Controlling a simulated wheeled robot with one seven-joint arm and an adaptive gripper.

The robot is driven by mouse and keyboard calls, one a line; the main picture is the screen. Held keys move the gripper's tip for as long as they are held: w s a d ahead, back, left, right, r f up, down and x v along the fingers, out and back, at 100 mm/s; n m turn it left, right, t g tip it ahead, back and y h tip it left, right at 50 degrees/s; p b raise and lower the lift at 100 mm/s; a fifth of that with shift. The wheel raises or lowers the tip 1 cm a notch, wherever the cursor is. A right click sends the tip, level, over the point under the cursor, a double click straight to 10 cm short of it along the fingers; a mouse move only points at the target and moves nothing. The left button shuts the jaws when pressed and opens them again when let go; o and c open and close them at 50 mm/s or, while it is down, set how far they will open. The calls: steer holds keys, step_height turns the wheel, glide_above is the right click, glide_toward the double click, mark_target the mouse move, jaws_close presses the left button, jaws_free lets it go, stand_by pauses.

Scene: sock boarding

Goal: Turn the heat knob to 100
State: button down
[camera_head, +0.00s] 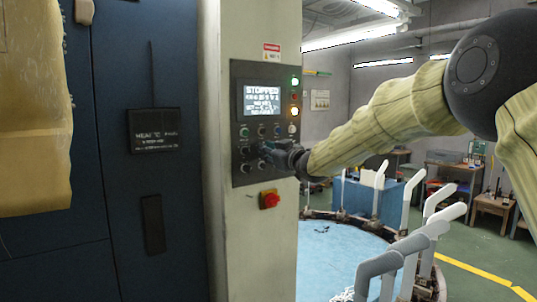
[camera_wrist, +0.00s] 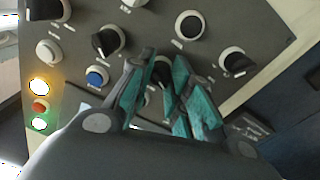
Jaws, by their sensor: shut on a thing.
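The control panel (camera_head: 265,108) is on the pale column, with a lit screen (camera_head: 262,99) that reads STOPPED and rows of knobs. My gripper (camera_head: 272,158) is at the lower right of this panel and hides some of its knobs. In the wrist view my gripper (camera_wrist: 164,92) has its teal-padded fingers close around a dark knob (camera_wrist: 153,100), which shows only partly between them. The labels by the knobs are too small or blurred to read, so I cannot tell its setting or confirm its name.
Other black knobs (camera_wrist: 189,25) and a blue button (camera_wrist: 97,77) sit close around my fingers. A red emergency button (camera_head: 270,199) is just below the panel. White sock forms (camera_head: 411,195) stand around a blue round table (camera_head: 328,262) at right.

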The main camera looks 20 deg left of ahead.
steer(key=shift+f, duration=0.2)
steer(key=c, duration=1.3)
jaws_free()
steer(key=shift+r, duration=0.1)
steer(key=v, duration=1.2)
